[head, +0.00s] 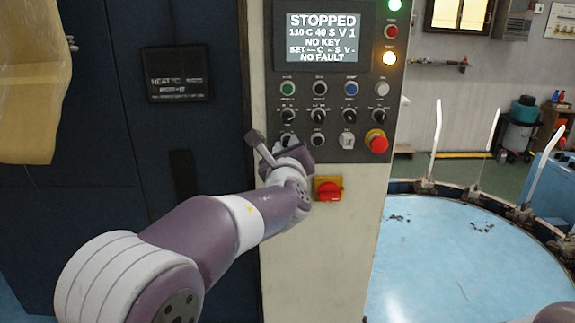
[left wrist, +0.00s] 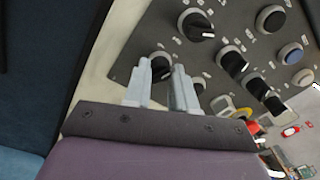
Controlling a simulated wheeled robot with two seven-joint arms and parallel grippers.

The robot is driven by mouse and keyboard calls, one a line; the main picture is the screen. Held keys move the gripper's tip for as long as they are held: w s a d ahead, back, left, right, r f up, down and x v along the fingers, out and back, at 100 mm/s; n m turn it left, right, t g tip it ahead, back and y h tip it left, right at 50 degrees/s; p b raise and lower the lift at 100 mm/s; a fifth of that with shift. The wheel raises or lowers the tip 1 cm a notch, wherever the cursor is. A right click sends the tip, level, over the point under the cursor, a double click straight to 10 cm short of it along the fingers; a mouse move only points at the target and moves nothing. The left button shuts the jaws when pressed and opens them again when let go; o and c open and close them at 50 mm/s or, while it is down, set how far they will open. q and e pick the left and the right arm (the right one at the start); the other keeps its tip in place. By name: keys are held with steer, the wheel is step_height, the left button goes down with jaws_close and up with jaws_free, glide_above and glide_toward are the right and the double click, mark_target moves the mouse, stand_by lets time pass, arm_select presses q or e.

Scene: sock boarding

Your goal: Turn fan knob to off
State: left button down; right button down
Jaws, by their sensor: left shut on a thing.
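The control panel (head: 333,75) has several black rotary knobs; their labels are too small to read, so I cannot confirm by label which is the fan knob. My left gripper (head: 272,146) is at the panel's lower left corner, in front of a lower-left knob (head: 288,140) that it partly hides. In the left wrist view, my left gripper (left wrist: 163,72) is shut on a small black knob (left wrist: 161,63) with a finger on each side. The knob's pointer direction is mostly hidden. My right gripper is not in view.
The screen (head: 320,38) reads STOPPED, NO KEY, NO FAULT. A red emergency button (head: 377,143) and a red-yellow switch (head: 329,189) are right of the gripper. More knobs (left wrist: 196,25) sit close by. A blue round table (head: 450,255) is at right.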

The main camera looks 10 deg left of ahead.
arm_select(q)
steer(key=shift+f+n+b, duration=0.1)
steer(key=shift+n+b, duration=4.9)
steer(key=shift+b, duration=1.4)
steer(key=shift+y, duration=0.3)
steer(key=c, duration=0.9)
jaws_free()
